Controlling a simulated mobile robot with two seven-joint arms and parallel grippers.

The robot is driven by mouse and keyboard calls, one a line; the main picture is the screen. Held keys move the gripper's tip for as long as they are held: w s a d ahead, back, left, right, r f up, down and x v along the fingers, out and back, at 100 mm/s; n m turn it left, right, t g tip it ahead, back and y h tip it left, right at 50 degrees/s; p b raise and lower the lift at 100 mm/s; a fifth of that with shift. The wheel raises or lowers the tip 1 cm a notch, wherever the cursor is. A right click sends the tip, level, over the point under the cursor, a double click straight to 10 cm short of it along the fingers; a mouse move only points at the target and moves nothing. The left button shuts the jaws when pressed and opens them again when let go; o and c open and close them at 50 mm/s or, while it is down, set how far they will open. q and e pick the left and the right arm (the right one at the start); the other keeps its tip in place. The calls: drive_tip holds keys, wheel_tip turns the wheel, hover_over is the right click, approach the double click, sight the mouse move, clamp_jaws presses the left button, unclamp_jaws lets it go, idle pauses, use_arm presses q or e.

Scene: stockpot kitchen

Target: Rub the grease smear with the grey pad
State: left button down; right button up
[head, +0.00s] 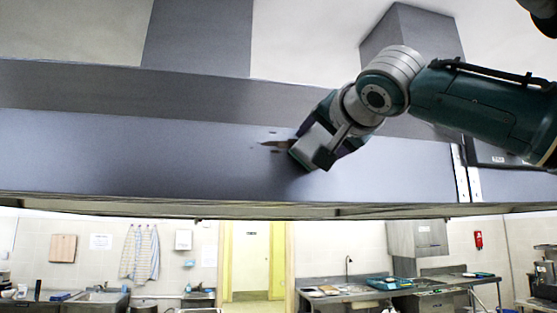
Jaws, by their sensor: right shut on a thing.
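The grease smear (274,143) is a small brown patch on the grey-blue front face of the overhead hood (120,155). My right gripper (318,150) comes in from the right and is shut on the grey pad (303,155). The pad is at the right end of the smear and covers part of that area. I cannot tell whether the pad presses on the face. My left gripper is not in view.
The hood's lower edge (200,205) runs across the whole view. Below and beyond it are a doorway (250,260), a sink counter (345,291) and hanging towels (140,252). The hood face left of the smear is clear.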

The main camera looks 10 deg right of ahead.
sight(299, 141)
drive_tip(key=shift+w, duration=0.35)
drive_tip(key=shift+s+a+f+b, duration=0.1)
drive_tip(key=shift+a+b, duration=0.2)
drive_tip(key=shift+a, duration=3.45)
drive_tip(key=shift+c, duration=0.6)
drive_tip(key=shift+a+b, duration=0.35)
drive_tip(key=shift+a, duration=1.55)
